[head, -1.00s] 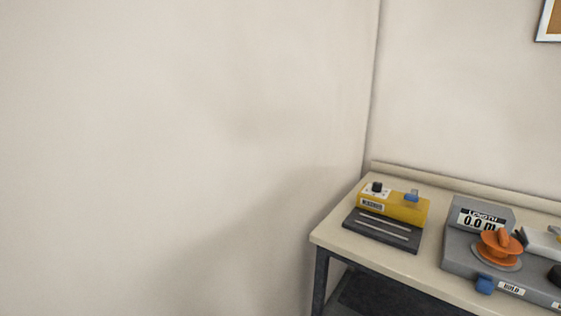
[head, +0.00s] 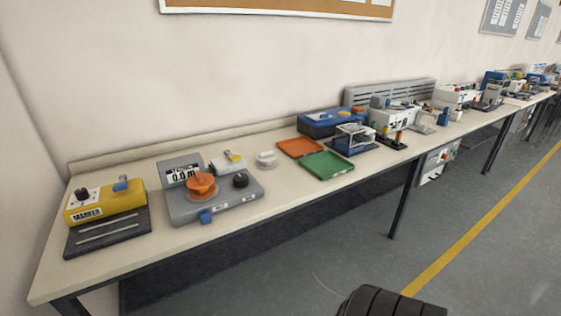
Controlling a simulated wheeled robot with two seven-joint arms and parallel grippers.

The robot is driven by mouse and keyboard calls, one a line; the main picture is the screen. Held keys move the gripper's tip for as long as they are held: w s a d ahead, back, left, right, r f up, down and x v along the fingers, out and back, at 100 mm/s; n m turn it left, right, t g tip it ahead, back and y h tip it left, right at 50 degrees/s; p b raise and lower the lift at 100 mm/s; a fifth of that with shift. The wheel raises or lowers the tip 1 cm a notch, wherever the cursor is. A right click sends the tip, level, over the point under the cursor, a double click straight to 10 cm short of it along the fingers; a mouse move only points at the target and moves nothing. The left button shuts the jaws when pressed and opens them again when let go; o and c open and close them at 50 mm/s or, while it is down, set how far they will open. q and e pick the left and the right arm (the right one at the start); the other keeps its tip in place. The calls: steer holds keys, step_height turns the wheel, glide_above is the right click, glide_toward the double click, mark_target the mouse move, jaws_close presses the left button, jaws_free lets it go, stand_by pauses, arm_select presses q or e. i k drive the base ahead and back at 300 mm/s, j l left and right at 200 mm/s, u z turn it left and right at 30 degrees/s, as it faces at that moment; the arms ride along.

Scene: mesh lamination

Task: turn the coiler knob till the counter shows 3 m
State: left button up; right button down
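The grey coiler (head: 215,206) stands on the bench toward the left in the head view. Its length counter (head: 183,174) reads 0.0 m. An orange spool (head: 201,184) sits on top of the coiler, in front of the counter. A black knob (head: 241,180) is on the coiler's right side, and a blue tab (head: 206,217) is on its front edge. Neither of my grippers is in view, and nothing touches the knob.
A yellow marker unit (head: 104,203) stands left of the coiler. A small white round item (head: 266,159), an orange tray (head: 299,147) and a green tray (head: 327,166) lie to the right, before more machines. The bench top (head: 290,190) in front of the coiler is clear.

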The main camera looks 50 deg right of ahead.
mark_target(241, 180)
steer(key=z, duration=1.4)
steer(key=i+j+z, duration=0.25)
steer(key=i, duration=0.15)
steer(key=i+j+z, duration=0.2)
steer(key=i, duration=0.15)
steer(key=i+l, duration=0.05)
steer(key=l, duration=0.05)
